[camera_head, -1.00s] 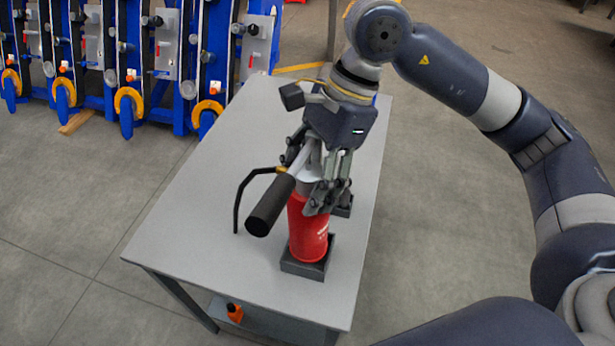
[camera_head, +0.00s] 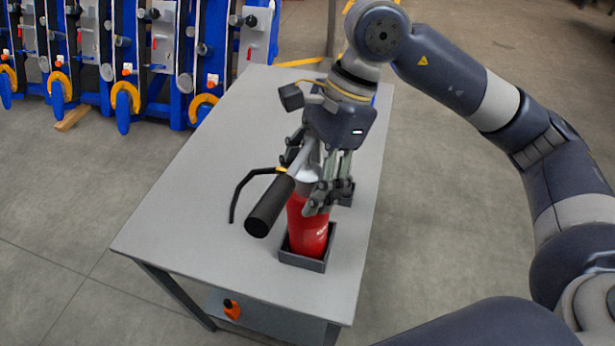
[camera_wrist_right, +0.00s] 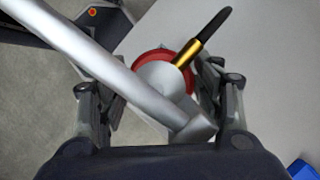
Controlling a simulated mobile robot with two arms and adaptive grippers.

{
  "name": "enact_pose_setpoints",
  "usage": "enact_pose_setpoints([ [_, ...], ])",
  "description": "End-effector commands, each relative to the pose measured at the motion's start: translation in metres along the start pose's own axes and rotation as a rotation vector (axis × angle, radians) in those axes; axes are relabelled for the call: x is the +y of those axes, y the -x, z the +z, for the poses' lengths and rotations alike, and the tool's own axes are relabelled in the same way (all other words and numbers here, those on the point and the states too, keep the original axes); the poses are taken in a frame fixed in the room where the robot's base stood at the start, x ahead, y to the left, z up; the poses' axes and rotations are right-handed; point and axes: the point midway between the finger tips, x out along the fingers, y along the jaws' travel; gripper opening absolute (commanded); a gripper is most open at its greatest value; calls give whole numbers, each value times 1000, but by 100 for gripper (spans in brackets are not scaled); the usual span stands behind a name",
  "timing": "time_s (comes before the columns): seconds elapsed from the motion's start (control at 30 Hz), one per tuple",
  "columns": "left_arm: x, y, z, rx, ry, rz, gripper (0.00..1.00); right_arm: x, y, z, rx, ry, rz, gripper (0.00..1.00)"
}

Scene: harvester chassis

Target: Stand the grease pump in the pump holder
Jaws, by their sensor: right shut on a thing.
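The red grease pump (camera_head: 306,230) has a grey head, a black handle (camera_head: 269,207) and a thin black hose (camera_head: 240,190) with a brass fitting. Its lower end is inside the dark square pump holder (camera_head: 302,263) on the table, and it looks close to upright. The holder's rim shows around its base; whether the pump touches the floor is hidden. My right gripper (camera_head: 312,182) is shut on the upper part of the pump. In the right wrist view the pump's head (camera_wrist_right: 160,85) sits between the two fingers. My left gripper is not in view.
The grey table (camera_head: 200,200) is mostly clear on its left. A small dark block (camera_head: 345,193) stands just behind the holder. An orange object (camera_head: 231,309) is below the tabletop. Blue harvester units (camera_head: 150,60) stand at the back left.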

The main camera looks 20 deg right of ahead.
Motion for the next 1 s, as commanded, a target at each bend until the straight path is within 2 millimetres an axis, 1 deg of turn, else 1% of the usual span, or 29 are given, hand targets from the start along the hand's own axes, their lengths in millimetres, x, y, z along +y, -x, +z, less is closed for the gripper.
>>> enact_pose_setpoints([
  [0.17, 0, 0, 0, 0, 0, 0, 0, -1, 2, 1, -4, 2, -4, 0],
  [0.7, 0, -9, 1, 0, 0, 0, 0, -1, -5, -2, -4, 2, -5, 0],
  [0.73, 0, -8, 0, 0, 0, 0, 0, -1, -4, -1, -4, 2, -5, 67],
  [0.77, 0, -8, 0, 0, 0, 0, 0, -1, -4, -1, -4, 2, -5, 74],
  [0.8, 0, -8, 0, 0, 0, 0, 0, -1, -4, -1, -3, 1, -4, 83],
  [1.0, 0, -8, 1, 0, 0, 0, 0, 0, -5, -2, -2, 1, -2, 84],
])
